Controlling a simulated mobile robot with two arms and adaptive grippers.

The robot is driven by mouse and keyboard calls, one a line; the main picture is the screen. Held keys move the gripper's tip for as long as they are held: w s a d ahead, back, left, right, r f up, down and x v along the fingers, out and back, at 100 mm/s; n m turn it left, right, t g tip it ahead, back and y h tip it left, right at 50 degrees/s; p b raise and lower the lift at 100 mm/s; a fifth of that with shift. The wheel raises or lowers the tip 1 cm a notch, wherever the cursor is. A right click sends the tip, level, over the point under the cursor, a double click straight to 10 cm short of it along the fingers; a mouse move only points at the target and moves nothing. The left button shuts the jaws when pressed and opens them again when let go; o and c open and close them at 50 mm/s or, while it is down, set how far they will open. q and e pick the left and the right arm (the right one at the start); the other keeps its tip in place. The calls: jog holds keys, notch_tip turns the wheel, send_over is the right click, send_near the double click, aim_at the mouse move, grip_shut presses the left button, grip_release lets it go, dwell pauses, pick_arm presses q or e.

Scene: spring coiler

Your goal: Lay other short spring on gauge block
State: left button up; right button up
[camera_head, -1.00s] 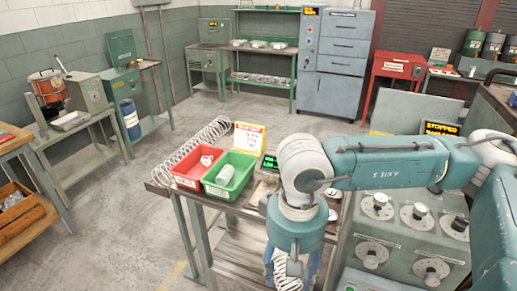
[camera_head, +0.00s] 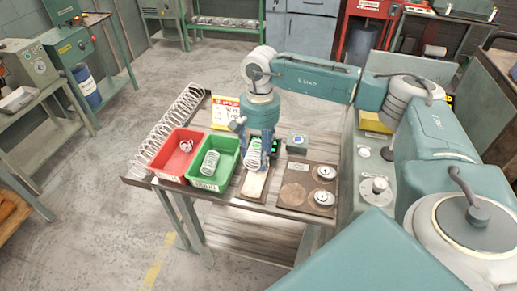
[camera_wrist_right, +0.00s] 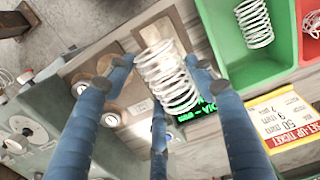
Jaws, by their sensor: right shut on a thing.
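My right gripper (camera_head: 259,148) is shut on a short spring (camera_head: 254,160), a white wire coil. In the right wrist view the spring (camera_wrist_right: 166,76) sits among the blue fingers (camera_wrist_right: 160,75). The gauge block (camera_head: 255,186), a pale flat strip on a dark plate, lies on the table below the gripper. It shows behind the spring in the wrist view (camera_wrist_right: 151,34). The spring appears above the block's far end; whether they touch I cannot tell. Another short spring (camera_head: 209,162) lies in the green bin (camera_head: 229,146). My left gripper is out of view.
A red bin (camera_head: 167,163) with a small tangled coil stands left of the green bin. A long spring (camera_head: 172,125) lies along the table's left edge. A brown board (camera_head: 310,172) with round parts lies to the right.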

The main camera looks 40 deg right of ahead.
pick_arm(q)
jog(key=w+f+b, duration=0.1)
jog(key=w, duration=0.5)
pick_arm(e)
jog(key=f, duration=0.2)
jog(key=shift+w+a+f, duration=0.1)
jog(key=shift+w+f, duration=0.1)
jog(key=shift+f, duration=0.1)
notch_tip(320, 180, down, 6)
jog(key=b, duration=0.3)
jog(key=shift+b, duration=0.4)
jog(key=shift+f, duration=0.2)
jog(key=shift+f+b, duration=0.1)
jog(key=shift+b, duration=0.25)
jog(key=o, duration=1.2)
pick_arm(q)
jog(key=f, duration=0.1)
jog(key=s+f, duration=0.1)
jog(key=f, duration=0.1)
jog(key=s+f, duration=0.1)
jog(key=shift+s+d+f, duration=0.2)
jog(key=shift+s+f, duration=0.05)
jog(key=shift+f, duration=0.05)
pick_arm(e)
jog(key=r, duration=1.2)
jog(key=shift+w+d, duration=0.15)
jog(key=shift+d, duration=0.1)
